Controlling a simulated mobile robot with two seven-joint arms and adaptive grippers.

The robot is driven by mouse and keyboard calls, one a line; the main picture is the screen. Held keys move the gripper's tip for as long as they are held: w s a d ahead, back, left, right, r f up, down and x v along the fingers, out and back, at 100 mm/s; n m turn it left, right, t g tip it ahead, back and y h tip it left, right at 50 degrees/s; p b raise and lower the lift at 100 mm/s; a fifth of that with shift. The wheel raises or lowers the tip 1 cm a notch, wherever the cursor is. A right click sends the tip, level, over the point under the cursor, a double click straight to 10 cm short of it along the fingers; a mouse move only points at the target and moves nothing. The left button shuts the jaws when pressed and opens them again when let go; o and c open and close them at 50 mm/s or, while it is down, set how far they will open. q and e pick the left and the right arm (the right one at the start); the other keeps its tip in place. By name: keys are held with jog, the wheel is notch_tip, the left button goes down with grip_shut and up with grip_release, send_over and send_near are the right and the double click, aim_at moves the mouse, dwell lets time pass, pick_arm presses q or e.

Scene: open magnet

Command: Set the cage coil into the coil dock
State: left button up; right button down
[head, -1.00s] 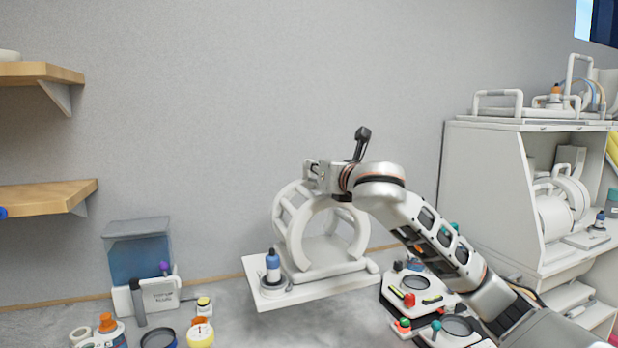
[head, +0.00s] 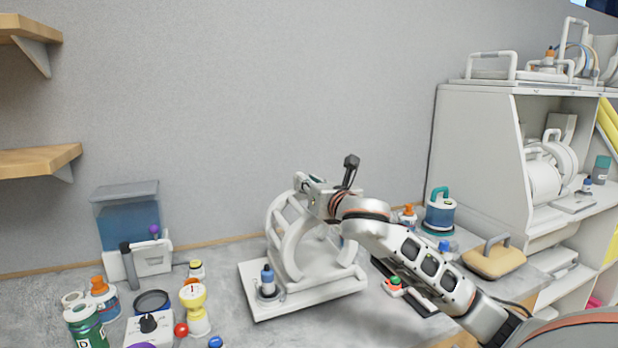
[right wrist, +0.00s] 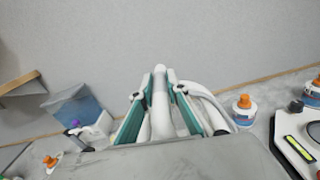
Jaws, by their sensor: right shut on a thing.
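The cage coil (head: 289,247) is a white open ring frame with bars, upright on a flat white base plate (head: 262,311). My right gripper (head: 316,188) is at the top of the coil, shut on its upper white bar. In the right wrist view, that bar (right wrist: 160,104) stands between the teal-padded fingers (right wrist: 160,82). A small blue bottle (head: 267,279) stands on the plate's left end. I cannot tell whether the plate touches the table. I cannot pick out the coil dock with certainty. My left gripper is not in view.
A white shelf unit (head: 478,139) stands right. A blue-banded canister (head: 440,214) and a tan handled pad (head: 494,261) are beyond my right arm. A water tank (head: 128,222), a yellow-white device (head: 195,304) and several bottles crowd the left. Wooden shelves (head: 38,161) hang upper left.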

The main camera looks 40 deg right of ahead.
notch_tip(320, 180, down, 3)
jog(key=shift+r+b, duration=0.1)
jog(key=shift+b, duration=0.25)
jog(key=c, duration=2)
grip_release()
jog(key=shift+f, duration=0.25)
